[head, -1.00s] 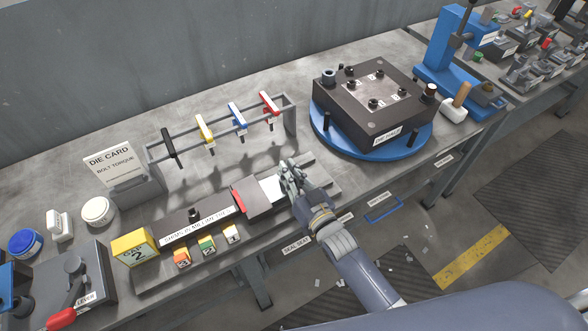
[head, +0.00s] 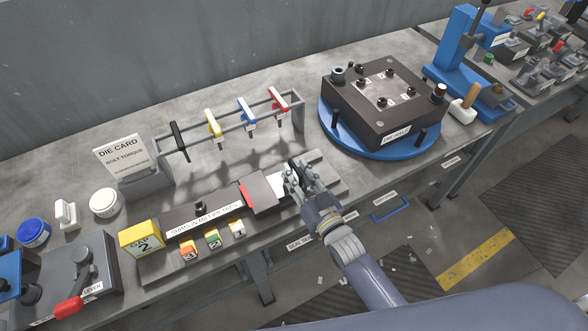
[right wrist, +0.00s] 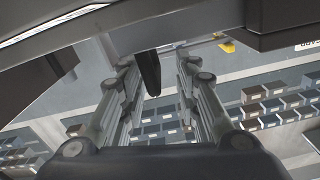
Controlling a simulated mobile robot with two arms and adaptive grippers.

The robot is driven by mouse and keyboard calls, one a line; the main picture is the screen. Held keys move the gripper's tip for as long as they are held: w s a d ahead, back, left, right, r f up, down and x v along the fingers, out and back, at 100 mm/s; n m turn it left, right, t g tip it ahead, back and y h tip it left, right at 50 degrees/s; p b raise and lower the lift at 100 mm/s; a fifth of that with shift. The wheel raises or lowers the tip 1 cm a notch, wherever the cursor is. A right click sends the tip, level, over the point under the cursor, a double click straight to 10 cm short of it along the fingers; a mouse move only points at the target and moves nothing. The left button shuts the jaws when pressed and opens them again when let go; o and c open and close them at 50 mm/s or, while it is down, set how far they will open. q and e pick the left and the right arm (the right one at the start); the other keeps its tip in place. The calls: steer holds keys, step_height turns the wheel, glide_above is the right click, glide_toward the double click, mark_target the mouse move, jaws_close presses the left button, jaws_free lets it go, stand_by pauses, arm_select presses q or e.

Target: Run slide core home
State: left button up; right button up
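The slide core appears to be the dark block with a red stripe (head: 262,192) and a pale front part, sitting on a long grey base plate (head: 325,173) at the bench front. My right gripper (head: 297,172) is at the right end of the pale part, pointing down over the plate. In the right wrist view my right gripper (right wrist: 154,62) has its fingers apart. A black upright piece (right wrist: 148,72) shows between them, with gaps on both sides. The fingers partly hide the slide's right end. My left gripper is not in view.
A yellow gap block (head: 139,240) and a shim strip (head: 200,222) lie left of the slide, with small numbered blocks in front. A rack of coloured keys (head: 228,130) stands behind. The die half (head: 372,105) on its blue turntable (head: 345,140) is to the right.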

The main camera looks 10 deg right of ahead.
steer(key=v, duration=1)
steer(key=shift+s, duration=0.2)
steer(key=shift+d, duration=0.1)
